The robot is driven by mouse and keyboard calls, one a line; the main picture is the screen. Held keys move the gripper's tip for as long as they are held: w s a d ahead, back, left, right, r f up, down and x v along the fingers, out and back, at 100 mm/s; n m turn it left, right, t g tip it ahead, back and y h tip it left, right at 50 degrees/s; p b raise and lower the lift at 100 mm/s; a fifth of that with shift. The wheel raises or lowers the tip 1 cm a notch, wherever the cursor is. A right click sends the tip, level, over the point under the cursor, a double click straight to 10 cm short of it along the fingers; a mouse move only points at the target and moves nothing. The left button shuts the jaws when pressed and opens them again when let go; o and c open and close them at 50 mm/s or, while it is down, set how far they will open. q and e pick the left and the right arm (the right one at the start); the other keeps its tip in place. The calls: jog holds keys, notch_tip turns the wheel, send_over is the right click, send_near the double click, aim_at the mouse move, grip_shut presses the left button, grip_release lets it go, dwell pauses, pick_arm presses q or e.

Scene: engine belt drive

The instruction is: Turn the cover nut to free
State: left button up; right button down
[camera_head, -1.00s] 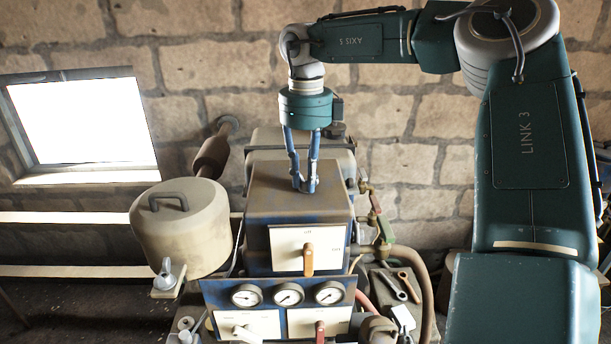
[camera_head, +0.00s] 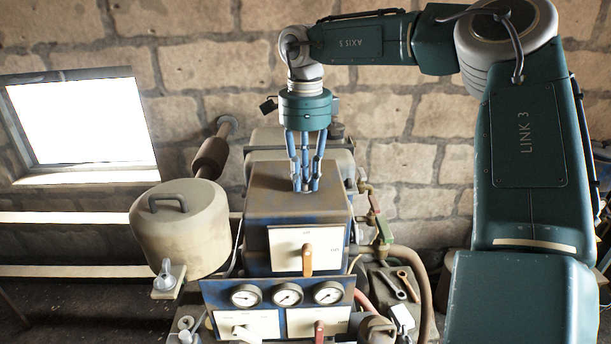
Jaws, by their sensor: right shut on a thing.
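My right gripper (camera_head: 306,186) comes down from above onto the top of the blue and brown box-shaped cover (camera_head: 290,195) in the middle of the engine. Its blue fingers point straight down and their tips are shut together on the cover nut, at the middle of the cover's top face. The nut is almost wholly hidden by the fingertips. The cover sits level on the engine. My left gripper is not in view.
A beige round housing with a handle (camera_head: 180,235) stands left of the cover, with a wing nut (camera_head: 165,275) below it. Three gauges (camera_head: 287,294) and lever panels are in front. Wrenches (camera_head: 400,284) lie at the right. Pipes and valves (camera_head: 376,215) run close beside the cover.

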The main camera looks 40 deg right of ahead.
aim_at(305, 182)
dwell(0.4)
jog(key=c, duration=1.6)
grip_release()
jog(key=shift+w, duration=0.15)
jog(key=shift+f, duration=0.1)
notch_tip(305, 182, up, 12)
jog(key=shift+r, duration=0.1)
